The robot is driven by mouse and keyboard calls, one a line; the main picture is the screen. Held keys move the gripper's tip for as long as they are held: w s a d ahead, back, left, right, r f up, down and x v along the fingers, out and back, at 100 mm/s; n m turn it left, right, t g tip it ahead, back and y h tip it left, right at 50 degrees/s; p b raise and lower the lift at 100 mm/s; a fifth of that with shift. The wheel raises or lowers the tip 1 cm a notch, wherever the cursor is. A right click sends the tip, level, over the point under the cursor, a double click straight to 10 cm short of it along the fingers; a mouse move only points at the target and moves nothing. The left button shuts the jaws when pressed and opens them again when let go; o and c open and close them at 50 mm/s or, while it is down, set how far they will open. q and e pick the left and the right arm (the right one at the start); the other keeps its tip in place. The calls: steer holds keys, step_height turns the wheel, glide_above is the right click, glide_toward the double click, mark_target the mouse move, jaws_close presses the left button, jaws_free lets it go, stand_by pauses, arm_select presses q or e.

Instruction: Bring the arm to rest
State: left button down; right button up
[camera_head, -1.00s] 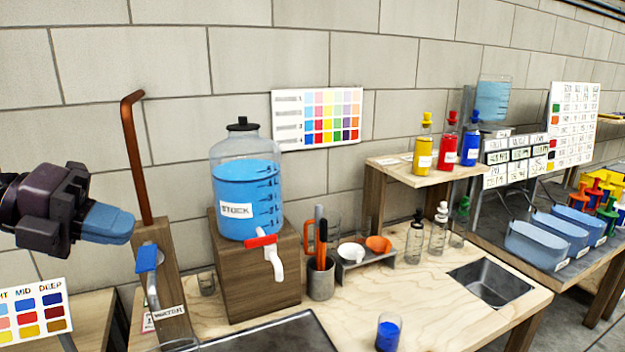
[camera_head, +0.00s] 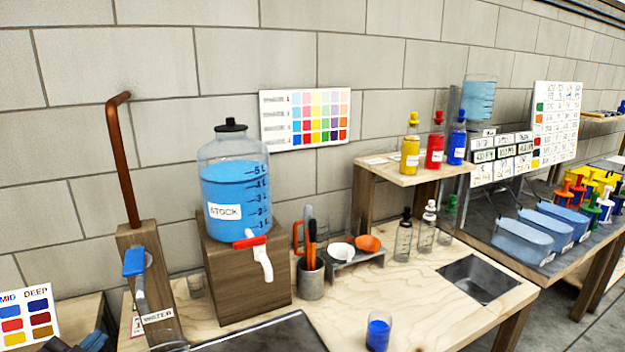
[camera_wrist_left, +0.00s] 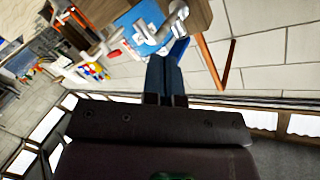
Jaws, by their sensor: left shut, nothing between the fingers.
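My left gripper (camera_head: 97,342) shows only in part at the bottom left corner of the head view, below the colour chart marked MID and DEEP. In the left wrist view its blue fingers (camera_wrist_left: 165,78) are shut together with nothing between them. They are clear of the bench, with the water tap's blue lever (camera_head: 134,261) and the copper pipe (camera_head: 122,160) nearby in the head view. The rest of the left arm is out of the head view. My right gripper is not in view.
The stock jar (camera_head: 235,185) of blue liquid stands on a wooden block (camera_head: 245,280). A beaker of blue liquid (camera_head: 378,332) is near the bench's front. Yellow, red and blue bottles (camera_head: 434,150) stand on a small shelf. A sink (camera_head: 480,278) is at the bench's right.

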arm_select(q)
steer(key=s+d+f+n+g, duration=0.4)
steer(key=s+f+g, duration=0.2)
steer(key=s+f, duration=0.35)
steer(key=s+d+f+n+g, duration=0.45)
steer(key=s+f+g, duration=0.3)
steer(key=s, duration=0.25)
steer(key=w+f+m+t+b, duration=0.1)
steer(key=w+f+t+b, duration=0.2)
steer(key=f, duration=0.6)
steer(key=w+f+m+t+h+b, duration=0.1)
steer(key=w+f+t+b, duration=0.3)
steer(key=f, duration=0.6)
steer(key=shift+w+d+t+b, duration=0.15)
steer(key=shift+w+t+b, duration=0.2)
steer(key=shift+t, duration=0.3)
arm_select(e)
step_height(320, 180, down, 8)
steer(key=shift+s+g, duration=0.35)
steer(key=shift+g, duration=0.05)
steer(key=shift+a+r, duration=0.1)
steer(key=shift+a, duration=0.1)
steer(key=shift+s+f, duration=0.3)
